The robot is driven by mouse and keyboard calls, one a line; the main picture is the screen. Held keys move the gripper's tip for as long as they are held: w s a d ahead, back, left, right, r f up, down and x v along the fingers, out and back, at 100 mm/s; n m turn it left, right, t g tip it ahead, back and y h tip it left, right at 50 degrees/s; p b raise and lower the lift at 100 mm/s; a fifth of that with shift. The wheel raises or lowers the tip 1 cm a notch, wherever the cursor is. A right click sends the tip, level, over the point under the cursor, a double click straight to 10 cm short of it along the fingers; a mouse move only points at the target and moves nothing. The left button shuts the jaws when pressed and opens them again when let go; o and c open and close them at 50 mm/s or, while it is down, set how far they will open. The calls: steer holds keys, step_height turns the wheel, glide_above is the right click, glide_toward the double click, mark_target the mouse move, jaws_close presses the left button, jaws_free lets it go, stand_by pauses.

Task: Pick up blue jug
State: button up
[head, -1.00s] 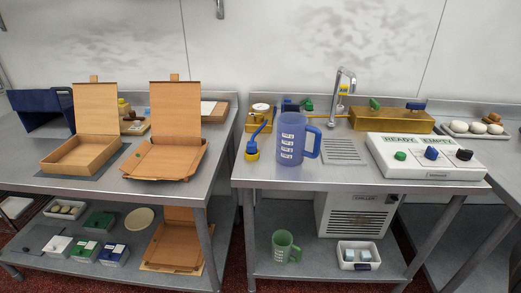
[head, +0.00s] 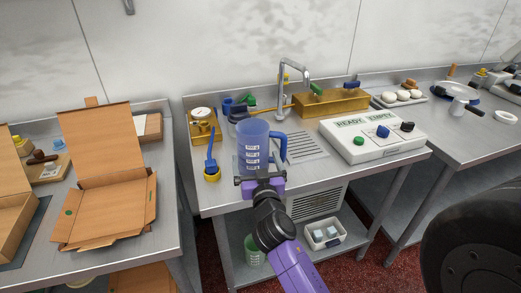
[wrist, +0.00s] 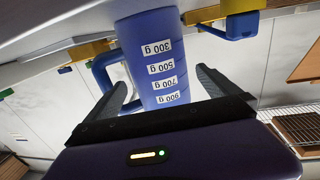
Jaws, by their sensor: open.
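The blue jug (head: 251,146) stands upright on the steel counter, its handle on the right in the head view and white gram labels facing me. In the wrist view the jug (wrist: 150,48) appears upside down, between the two dark fingers. My gripper (head: 260,182) is at the near side of the jug, low on its body, and partly hides its base. In the wrist view my gripper (wrist: 163,88) is open, with one finger on each side of the jug. I cannot tell whether either finger touches it.
A blue and yellow brush (head: 212,170) stands just left of the jug. A white panel with knobs (head: 372,135) lies to the right, beyond a drain grate (head: 303,146). A tap (head: 283,85) and a brass trough (head: 332,103) are behind. A green jug (head: 254,250) is on the shelf below.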

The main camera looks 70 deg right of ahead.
mark_target(254, 146)
steer(key=p+x, duration=0.1)
steer(key=x, duration=0.1)
steer(key=p+x, duration=0.1)
steer(key=x, duration=0.1)
steer(key=r+x, duration=0.1)
steer(key=x, duration=0.1)
steer(key=shift+s+p, duration=0.15)
steer(key=shift+p, duration=0.25)
steer(key=shift+d+f, duration=0.1)
steer(key=shift+d, duration=0.15)
steer(key=shift+c, duration=0.4)
steer(key=c, duration=1.3)
step_height(254, 146, up, 20)
steer(key=shift+r+p, duration=0.1)
steer(key=shift+p, duration=0.9)
